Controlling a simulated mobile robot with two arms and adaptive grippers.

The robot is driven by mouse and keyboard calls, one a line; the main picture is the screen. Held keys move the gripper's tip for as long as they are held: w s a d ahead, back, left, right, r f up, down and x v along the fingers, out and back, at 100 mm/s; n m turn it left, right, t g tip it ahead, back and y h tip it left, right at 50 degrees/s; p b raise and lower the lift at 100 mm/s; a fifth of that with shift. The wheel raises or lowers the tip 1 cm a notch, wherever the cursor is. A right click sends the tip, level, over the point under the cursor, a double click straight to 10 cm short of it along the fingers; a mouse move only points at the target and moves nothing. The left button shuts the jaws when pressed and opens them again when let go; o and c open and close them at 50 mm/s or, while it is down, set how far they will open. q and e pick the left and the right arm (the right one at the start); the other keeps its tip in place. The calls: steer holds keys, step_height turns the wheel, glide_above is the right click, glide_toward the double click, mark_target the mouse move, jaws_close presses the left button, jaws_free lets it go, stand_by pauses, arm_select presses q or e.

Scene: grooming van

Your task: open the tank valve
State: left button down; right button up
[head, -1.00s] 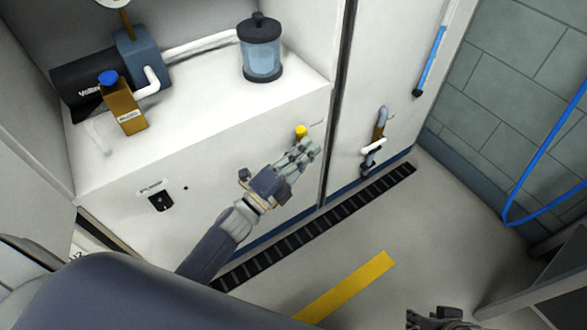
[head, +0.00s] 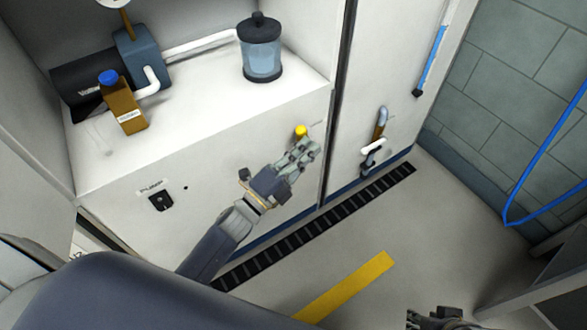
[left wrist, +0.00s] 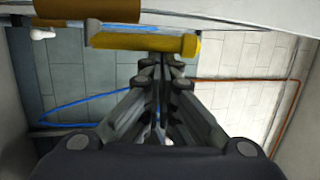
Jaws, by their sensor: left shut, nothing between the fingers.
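A yellow handle (head: 300,131) sticks out of the white cabinet front, near its right edge; I take it for the tank valve's. In the left wrist view it is a yellow bar (left wrist: 145,42) lying crosswise under a brown cylinder (left wrist: 85,10). My left gripper (head: 312,148) is shut and empty just below the yellow handle. In the left wrist view its fingertips (left wrist: 167,62) are close to the bar's right part; I cannot tell whether they touch. My right gripper (head: 435,318) shows only partly at the bottom edge, its fingers unclear.
A clear canister (head: 262,50) and a brown box with a blue cap (head: 122,105) stand on the cabinet top. A pump switch (head: 160,201) is on the front. A white-handled bronze pipe fitting (head: 374,147) is on the panel to the right. The floor ahead is clear.

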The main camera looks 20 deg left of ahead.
steer(key=shift+w, duration=0.1)
stand_by(0.3)
